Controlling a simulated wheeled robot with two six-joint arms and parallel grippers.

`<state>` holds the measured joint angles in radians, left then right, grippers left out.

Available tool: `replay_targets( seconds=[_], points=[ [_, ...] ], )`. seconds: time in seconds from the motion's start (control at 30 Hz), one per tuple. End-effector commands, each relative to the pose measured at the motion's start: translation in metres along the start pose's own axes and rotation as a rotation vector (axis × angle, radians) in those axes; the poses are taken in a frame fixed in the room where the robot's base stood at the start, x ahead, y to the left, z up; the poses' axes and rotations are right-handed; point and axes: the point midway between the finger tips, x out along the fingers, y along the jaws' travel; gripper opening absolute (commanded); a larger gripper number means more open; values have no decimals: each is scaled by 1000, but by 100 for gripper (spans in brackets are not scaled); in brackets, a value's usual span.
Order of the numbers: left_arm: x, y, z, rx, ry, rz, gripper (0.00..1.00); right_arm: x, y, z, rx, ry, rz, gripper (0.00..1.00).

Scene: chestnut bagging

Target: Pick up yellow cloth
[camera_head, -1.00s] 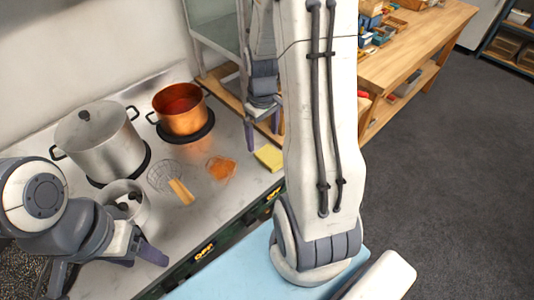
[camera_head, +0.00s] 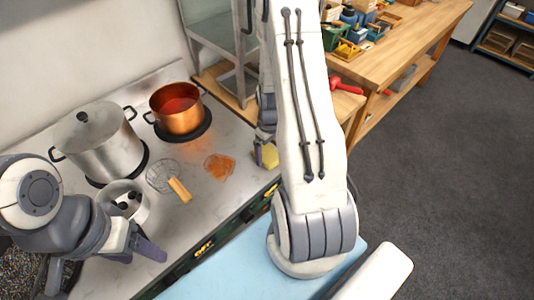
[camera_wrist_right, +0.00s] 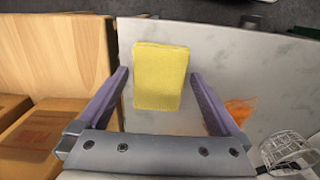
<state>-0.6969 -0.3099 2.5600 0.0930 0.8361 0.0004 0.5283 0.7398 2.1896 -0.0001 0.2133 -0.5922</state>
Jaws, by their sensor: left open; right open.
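The yellow cloth (camera_head: 269,156) lies on the stovetop counter near its right end, partly hidden behind my right gripper in the head view. In the right wrist view the cloth (camera_wrist_right: 160,76) is a flat yellow rectangle between my fingers. My right gripper (camera_wrist_right: 160,92) is open and empty, with a finger on each side of the cloth; whether the fingers touch it I cannot tell. In the head view my right gripper (camera_head: 262,142) is just above the cloth. My left gripper (camera_head: 105,268) is open at the lower left, near a small pot.
A steel pot (camera_head: 98,145) and a copper pot (camera_head: 180,112) stand on the counter. A wooden workbench (camera_head: 420,45) stands to the right, and cardboard boxes (camera_wrist_right: 30,140) show in the wrist view.

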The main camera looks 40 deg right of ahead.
Motion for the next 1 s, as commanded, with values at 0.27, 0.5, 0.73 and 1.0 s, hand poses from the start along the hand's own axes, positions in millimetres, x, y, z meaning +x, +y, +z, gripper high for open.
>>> replay_targets(
  seconds=[0.27,0.5,0.73,1.0],
  points=[
    [-1,0,0,0,0,0,62,8,0,0,0,2,1,100],
    [-1,0,0,0,0,0,62,7,0,0,0,1,1,33],
    [-1,0,0,0,0,0,62,7,0,0,0,1,1,33],
    [4,0,0,0,0,0,62,-8,1,-1,0,4,3,33]
  ],
)
